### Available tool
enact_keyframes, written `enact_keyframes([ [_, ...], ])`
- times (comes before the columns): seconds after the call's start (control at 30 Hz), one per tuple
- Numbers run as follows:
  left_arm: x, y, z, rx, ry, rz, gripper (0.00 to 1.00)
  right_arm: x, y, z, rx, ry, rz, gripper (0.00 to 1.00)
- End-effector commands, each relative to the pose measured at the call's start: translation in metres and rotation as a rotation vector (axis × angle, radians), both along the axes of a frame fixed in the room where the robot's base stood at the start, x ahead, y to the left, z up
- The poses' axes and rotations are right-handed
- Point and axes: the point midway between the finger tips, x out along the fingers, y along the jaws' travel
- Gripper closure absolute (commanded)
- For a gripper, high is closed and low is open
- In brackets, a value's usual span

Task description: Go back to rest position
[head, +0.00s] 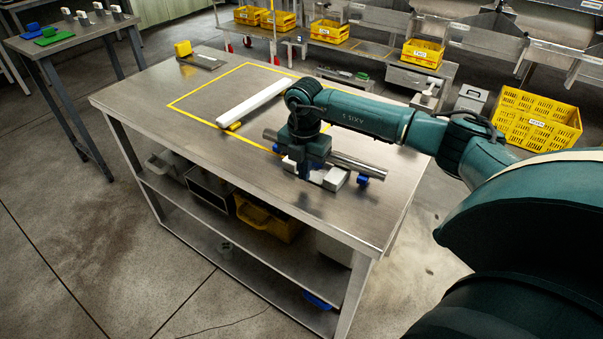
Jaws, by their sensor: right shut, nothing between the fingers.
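My right arm reaches in from the right over the steel table (150,105). Its gripper (304,171) points down over the near right part of the table and is shut with nothing held. A grey metal roller (358,164) lies level right by the gripper, partly hidden behind it. White blocks (336,179) and blue parts (363,181) sit around the roller; I cannot tell whether the gripper touches any of them. A white bar (253,102) lies slantwise inside a yellow taped outline (190,113). My left gripper is not in view.
A yellow piece (183,48) stands at the table's far left corner. Yellow crates (536,121) and a rear bench (385,54) stand behind. A side table (75,33) is at upper left. The table's left front is clear.

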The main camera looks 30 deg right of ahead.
Motion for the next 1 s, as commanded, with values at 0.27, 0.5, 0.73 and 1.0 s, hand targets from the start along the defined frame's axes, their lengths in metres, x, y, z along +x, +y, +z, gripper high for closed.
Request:
enact_keyframes([
  [0.27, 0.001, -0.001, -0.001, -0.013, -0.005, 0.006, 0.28, 0.002, 0.000, 0.065, 0.001, -0.011, -0.001, 1.00],
  [0.5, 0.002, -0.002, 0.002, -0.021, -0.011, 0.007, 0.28, 0.001, 0.000, 0.088, 0.001, -0.006, -0.001, 1.00],
  [0.73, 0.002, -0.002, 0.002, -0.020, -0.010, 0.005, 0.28, 0.001, 0.003, 0.088, 0.011, -0.006, 0.008, 1.00],
  [1.0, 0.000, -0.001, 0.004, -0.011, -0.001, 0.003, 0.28, -0.024, 0.121, 0.042, 0.430, -0.018, 0.276, 1.00],
])
